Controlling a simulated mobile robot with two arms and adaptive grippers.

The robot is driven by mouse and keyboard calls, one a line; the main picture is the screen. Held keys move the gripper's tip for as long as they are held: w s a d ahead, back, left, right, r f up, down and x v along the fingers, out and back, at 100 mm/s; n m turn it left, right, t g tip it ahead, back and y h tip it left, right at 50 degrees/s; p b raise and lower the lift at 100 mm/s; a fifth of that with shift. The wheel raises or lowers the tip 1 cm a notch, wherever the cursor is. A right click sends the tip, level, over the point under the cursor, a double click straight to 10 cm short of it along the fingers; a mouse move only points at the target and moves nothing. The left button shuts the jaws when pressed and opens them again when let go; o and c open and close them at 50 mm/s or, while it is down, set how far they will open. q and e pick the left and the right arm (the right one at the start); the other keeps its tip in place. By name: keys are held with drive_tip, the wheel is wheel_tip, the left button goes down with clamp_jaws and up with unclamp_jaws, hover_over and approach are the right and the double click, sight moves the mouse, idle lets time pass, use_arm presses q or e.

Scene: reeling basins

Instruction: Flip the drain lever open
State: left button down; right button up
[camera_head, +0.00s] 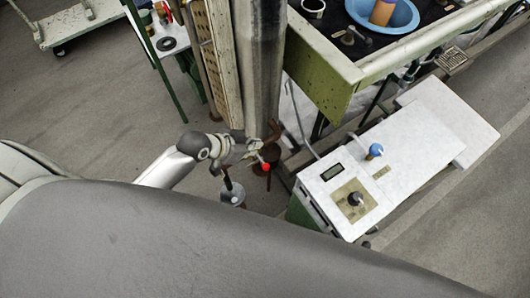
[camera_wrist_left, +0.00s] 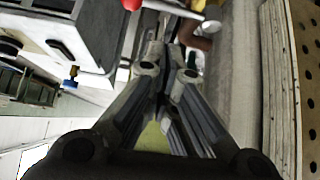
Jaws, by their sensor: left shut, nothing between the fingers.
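A red ball knob (camera_head: 265,167), which looks like the end of the drain lever, shows in the head view beside a dark, rust-coloured fitting at the foot of the grey pipe. The same red knob (camera_wrist_left: 131,4) is cut off by the top edge of the left wrist view. How the lever stands is too small to tell. My left gripper (camera_head: 256,150) is shut and empty, close to the pipe and just above and left of the knob in the head view. Its fingers (camera_wrist_left: 168,55) point up the wrist view, with the knob left of their tips. My right gripper is not in view.
The thick grey pipe (camera_head: 260,70) and a perforated panel (camera_head: 201,40) stand close behind the gripper. A white control box (camera_head: 340,190) is to the right, below a green-edged bench (camera_head: 325,82) with a blue basin (camera_head: 402,18). Open floor (camera_head: 110,100) lies left.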

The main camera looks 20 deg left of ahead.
sight(258, 156)
use_arm(q)
drive_tip(key=shift+w+d+r+m, duration=0.1)
drive_tip(key=shift+d+r+m, duration=0.3)
drive_tip(key=shift+r, duration=0.55)
drive_tip(key=shift+d, duration=0.15)
wheel_tip(258, 156, down, 8)
drive_tip(key=w+d, duration=0.1)
drive_tip(key=w, duration=0.1)
drive_tip(key=shift+w+d, duration=0.15)
drive_tip(key=shift+d, duration=0.2)
drive_tip(key=shift+h, duration=0.3)
